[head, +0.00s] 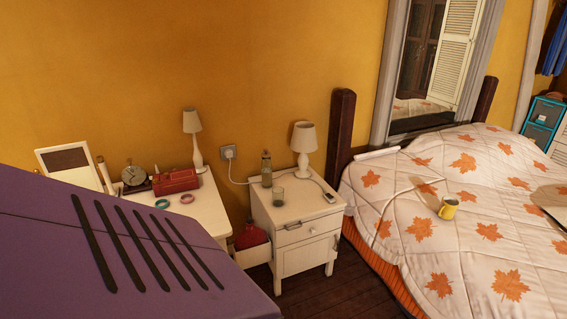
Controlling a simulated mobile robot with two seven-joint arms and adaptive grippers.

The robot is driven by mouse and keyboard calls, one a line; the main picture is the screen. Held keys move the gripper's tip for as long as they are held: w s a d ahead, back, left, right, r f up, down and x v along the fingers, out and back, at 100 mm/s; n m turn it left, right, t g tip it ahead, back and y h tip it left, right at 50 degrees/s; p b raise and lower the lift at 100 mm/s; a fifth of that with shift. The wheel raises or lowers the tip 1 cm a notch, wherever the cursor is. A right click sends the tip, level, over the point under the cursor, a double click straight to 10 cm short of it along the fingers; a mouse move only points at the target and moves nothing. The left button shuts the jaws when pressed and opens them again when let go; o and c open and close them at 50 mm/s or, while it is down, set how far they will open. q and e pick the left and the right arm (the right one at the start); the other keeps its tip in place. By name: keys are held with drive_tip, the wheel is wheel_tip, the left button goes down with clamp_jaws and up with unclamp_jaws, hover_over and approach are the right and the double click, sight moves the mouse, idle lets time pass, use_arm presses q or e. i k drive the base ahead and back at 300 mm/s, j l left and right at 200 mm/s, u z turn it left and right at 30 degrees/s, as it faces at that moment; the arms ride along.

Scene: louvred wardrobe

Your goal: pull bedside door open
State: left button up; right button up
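The white bedside cabinet (262,213) stands between the small desk and the bed. Below the drawer is the bedside door (308,254), which looks shut, flush with the cabinet front. A small knob seems to show near the door's right edge, but it is too small to be sure. Neither of my grippers is in view, so their distance from the door does not show.
A lamp (303,147), bottle (266,170) and glass (278,196) stand on the cabinet. The bed (400,200) is close on its right, the desk (212,212) on its left. A purple slotted surface (60,250) fills the lower left. Some dark floor shows in front.

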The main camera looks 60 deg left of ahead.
sight(292, 259)
drive_tip(key=u, duration=1.5)
drive_tip(key=i+l+u, duration=0.15)
drive_tip(key=i, duration=0.4)
drive_tip(key=i+l+u, duration=0.15)
drive_tip(key=i+l, duration=0.2)
drive_tip(key=i, duration=0.2)
drive_tip(key=i+l+u, duration=0.15)
drive_tip(key=i+l, duration=0.15)
drive_tip(key=i, duration=0.2)
